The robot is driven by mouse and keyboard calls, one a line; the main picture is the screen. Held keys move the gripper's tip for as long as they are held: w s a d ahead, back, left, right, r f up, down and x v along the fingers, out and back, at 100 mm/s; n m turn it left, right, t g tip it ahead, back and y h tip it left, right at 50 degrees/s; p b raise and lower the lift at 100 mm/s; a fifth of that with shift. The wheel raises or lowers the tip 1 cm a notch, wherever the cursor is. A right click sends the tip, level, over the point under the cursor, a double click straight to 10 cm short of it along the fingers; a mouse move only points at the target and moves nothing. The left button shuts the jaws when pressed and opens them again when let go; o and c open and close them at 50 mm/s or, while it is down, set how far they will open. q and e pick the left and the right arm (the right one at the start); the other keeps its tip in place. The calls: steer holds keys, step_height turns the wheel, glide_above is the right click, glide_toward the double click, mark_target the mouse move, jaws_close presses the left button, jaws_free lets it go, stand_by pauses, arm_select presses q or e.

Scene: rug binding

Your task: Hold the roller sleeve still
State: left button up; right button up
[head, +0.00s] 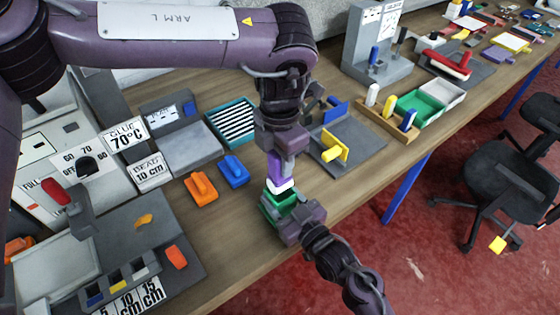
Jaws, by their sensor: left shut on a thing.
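My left gripper (281,158) points down over the front part of the wooden bench. It is shut on a small upright purple and white piece (281,185), which looks like the roller sleeve; the fingers hide much of it. Right under it is a green block-like thing (276,208), and I cannot tell whether the two touch. My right gripper (290,215) comes in from the lower right, close against the green thing. Its fingertips are mostly hidden, so I cannot tell whether it grips anything.
Orange (201,187) and blue (234,170) handled blocks lie left of the grippers. A grey plate with a yellow piece (334,147) is to the right. A grey machine with a red lever (56,191) fills the left. The bench's front edge runs close by my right arm.

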arm_select(q)
steer(key=shift+r, duration=1.65)
arm_select(e)
steer(key=o, duration=1.2)
